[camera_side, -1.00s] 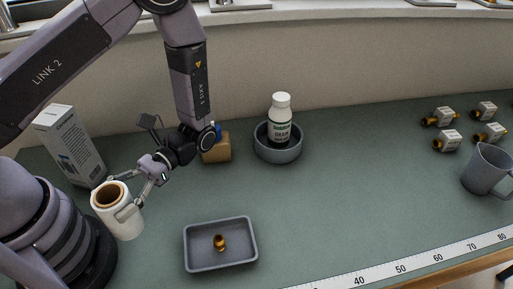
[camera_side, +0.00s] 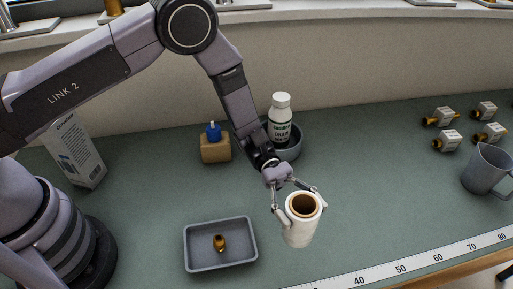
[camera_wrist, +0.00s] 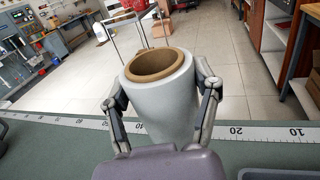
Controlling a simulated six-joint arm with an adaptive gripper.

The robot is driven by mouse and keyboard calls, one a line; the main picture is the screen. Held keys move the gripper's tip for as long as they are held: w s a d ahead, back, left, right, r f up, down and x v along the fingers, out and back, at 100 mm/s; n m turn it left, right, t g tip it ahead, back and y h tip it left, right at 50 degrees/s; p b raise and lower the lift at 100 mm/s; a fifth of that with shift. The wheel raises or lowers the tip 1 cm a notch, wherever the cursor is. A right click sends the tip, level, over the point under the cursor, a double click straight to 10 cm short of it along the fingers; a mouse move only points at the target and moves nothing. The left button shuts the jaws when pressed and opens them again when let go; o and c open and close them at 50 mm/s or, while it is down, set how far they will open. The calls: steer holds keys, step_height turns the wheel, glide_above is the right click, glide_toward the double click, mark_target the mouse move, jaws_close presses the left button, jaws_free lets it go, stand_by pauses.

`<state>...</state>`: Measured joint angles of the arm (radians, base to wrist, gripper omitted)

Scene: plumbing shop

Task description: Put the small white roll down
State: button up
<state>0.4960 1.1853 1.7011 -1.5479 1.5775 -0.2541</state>
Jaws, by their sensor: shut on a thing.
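The small white roll (camera_side: 299,229) with a brown core is upright in my gripper (camera_side: 302,204), right of the grey tray in the side view. My gripper's fingers close on the roll from two sides. In the wrist view the roll (camera_wrist: 165,104) fills the middle, with a finger of my gripper (camera_wrist: 163,100) on each side. I cannot tell whether the roll's bottom touches the green bench top.
A grey tray (camera_side: 191,254) holds a brass fitting (camera_side: 219,243). Behind stand a bottle (camera_side: 280,120) in a grey bowl (camera_side: 296,148) and a cardboard block (camera_side: 215,150). A measuring tape (camera_side: 400,263) runs along the front edge. Bench (camera_side: 390,195) right of the roll is clear.

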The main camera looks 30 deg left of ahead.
steer(key=shift+w+d+f, duration=0.75)
steer(key=shift+d+f, duration=0.2)
steer(key=shift+f, duration=0.75)
steer(key=shift+w+d+f, duration=0.8)
steer(key=shift+d+f, duration=0.2)
steer(key=shift+f, duration=0.65)
steer(key=shift+w+d+f, duration=0.75)
steer(key=shift+d+f, duration=0.2)
steer(key=shift+f, duration=0.75)
steer(key=shift+f, duration=0.15)
steer(key=o, duration=1.2)
steer(key=shift+o, duration=0.2)
